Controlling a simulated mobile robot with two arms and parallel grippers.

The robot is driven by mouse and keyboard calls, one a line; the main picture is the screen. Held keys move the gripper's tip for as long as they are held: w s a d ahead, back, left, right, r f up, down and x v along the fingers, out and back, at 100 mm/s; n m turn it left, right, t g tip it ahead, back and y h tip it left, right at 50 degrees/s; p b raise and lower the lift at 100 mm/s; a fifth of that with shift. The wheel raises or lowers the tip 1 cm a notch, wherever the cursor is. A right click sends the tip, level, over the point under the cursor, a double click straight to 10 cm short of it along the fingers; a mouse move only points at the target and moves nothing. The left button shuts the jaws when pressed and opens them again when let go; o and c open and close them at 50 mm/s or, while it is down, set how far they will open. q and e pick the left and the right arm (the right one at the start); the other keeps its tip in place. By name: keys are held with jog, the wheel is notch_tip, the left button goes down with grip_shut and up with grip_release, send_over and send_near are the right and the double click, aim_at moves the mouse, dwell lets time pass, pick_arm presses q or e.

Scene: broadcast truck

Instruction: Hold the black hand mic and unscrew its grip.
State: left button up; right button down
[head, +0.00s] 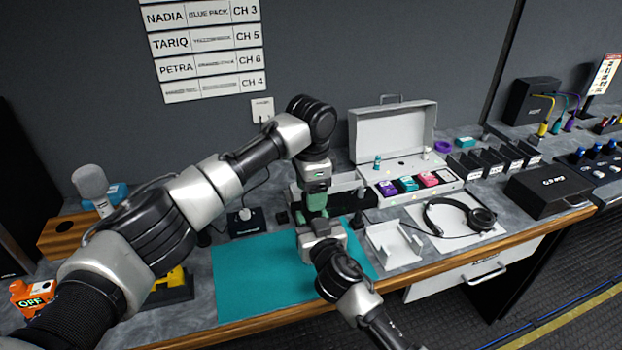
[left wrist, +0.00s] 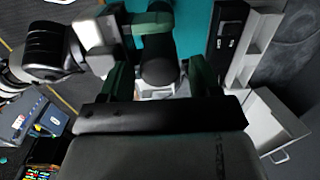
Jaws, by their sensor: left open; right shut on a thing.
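The black hand mic (left wrist: 160,72) shows in the left wrist view as a dark rounded body. Its end lies between the two green fingers of my left gripper (left wrist: 157,82), which are apart, with a gap visible beside it. My right gripper (left wrist: 147,24) comes in from the left of that view and is shut on the mic farther along. In the head view my left gripper (head: 313,203) points down just above my right gripper (head: 316,234), over the teal mat (head: 250,285). There the grippers hide most of the mic.
A grey-headed mic (head: 90,182) stands in a wooden block (head: 62,236) at the left. An open white case (head: 393,133), a white tray (head: 393,248) and headphones (head: 458,217) are to the right. The mat's left part is clear.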

pick_arm(q)
jog(key=shift+f, duration=1.85)
jog(key=c, duration=0.9)
jog(key=o, duration=1)
jog(key=shift+r, duration=0.1)
